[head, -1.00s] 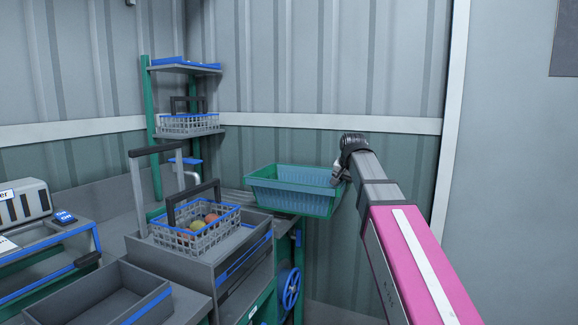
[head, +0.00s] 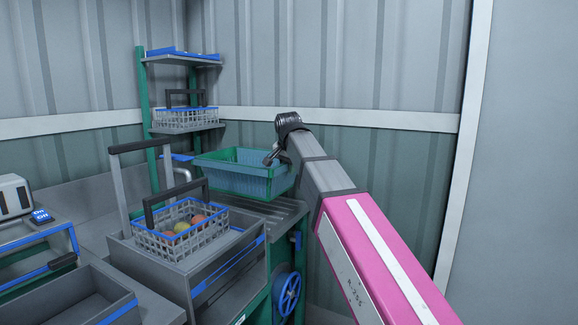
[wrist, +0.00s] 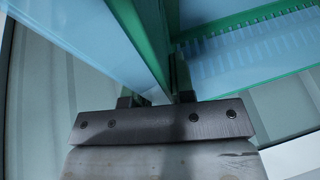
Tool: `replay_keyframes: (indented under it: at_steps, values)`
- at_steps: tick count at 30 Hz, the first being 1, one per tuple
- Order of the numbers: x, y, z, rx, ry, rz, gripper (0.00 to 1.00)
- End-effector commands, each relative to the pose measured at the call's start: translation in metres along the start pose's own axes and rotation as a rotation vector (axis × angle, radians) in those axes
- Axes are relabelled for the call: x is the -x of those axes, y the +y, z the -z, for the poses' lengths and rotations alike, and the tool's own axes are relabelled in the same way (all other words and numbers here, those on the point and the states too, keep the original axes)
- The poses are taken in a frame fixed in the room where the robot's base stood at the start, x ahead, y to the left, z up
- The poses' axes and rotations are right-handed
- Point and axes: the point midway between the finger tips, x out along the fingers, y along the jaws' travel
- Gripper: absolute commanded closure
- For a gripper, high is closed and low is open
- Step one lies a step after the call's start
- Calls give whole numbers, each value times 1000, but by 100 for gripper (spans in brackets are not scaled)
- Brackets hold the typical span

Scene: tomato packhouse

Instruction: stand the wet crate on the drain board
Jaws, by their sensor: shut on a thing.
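The wet crate (head: 240,178) is a blue-green open crate with a green rim. It is held upright in my gripper (head: 272,158), at the crate's right end. In the wrist view my gripper (wrist: 155,92) is shut on the green rim of the crate (wrist: 245,52). The drain board (head: 278,208) is a grey ribbed surface below and just right of the crate. The crate hangs over the board's back part; I cannot tell whether its base touches it.
A grey wire basket (head: 185,235) with several tomatoes stands on a grey sink unit in front of the crate. A tap (head: 184,174) rises left of the crate. A green-posted shelf (head: 178,128) with another basket stands behind. A blue handwheel (head: 288,293) is below.

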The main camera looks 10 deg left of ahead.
Motion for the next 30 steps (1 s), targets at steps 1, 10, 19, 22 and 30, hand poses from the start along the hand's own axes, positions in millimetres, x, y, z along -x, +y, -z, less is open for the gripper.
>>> replay_keyframes:
  at_steps: [1,10,19,22,30]
  values:
    - [-3,1,-1,-1,0,1,100]
    - [-24,6,-10,0,0,1,100]
    - [-47,11,-20,0,0,1,100]
    - [-54,13,-22,0,1,2,100]
    - [-63,14,-26,0,1,3,100]
